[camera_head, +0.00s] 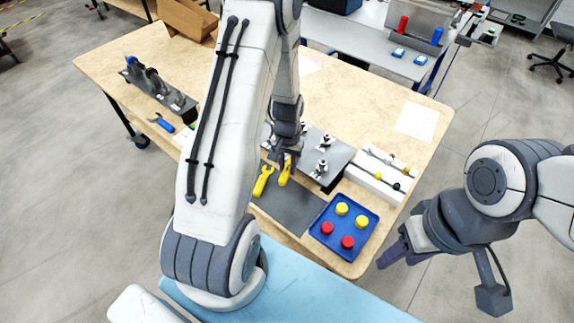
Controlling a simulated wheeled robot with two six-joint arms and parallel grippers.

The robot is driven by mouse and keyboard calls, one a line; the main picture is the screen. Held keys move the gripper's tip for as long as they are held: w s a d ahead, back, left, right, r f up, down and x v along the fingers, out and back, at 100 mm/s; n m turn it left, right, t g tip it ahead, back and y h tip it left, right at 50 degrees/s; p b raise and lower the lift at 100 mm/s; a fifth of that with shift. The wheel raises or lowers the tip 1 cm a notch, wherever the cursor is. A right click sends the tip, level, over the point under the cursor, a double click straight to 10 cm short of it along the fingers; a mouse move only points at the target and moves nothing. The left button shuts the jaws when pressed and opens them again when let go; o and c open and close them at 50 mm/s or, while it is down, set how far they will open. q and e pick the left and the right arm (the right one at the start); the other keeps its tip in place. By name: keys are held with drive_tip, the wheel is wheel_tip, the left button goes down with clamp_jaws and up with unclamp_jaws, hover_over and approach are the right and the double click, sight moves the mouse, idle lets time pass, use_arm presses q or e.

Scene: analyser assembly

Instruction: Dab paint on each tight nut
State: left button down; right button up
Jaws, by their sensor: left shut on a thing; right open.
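My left gripper (284,154) points down over the table in the head view. It appears shut on a yellow tool (285,172), at the near left edge of a grey plate (340,155). Several small metal fittings stand on that plate, among them one (326,143) at the back and one (321,169) nearer. Nuts and any paint on them are too small to make out. My arm hides the plate's left part. My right gripper (392,254) is open and empty, off the table's right front corner.
A yellow wrench (263,181) lies by a dark mat (292,207). A blue tray (318,235) holds red and yellow caps. A white rack (376,182) with rods stands at the right. A blue-handled tool (161,122) lies at the left. A white sheet (417,121) lies back right.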

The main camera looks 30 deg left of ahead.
sight(283, 178)
use_arm(q)
drive_tip(key=shift+w+a, duration=0.1)
drive_tip(key=shift+w, duration=0.5)
idle(0.8)
drive_tip(key=shift+s, duration=0.1)
drive_tip(key=shift+s+d+r, duration=0.1)
drive_tip(key=shift+s+d, duration=0.05)
drive_tip(key=shift+s, duration=0.65)
drive_tip(key=shift+s+d, duration=0.2)
drive_tip(key=shift+s, duration=0.6)
drive_tip(key=shift+s+d+r, duration=0.1)
drive_tip(key=shift+s+d, duration=0.05)
drive_tip(key=shift+s, duration=0.65)
wheel_tip(283, 178, up, 10)
drive_tip(key=p, duration=0.9)
drive_tip(key=shift+f, duration=0.1)
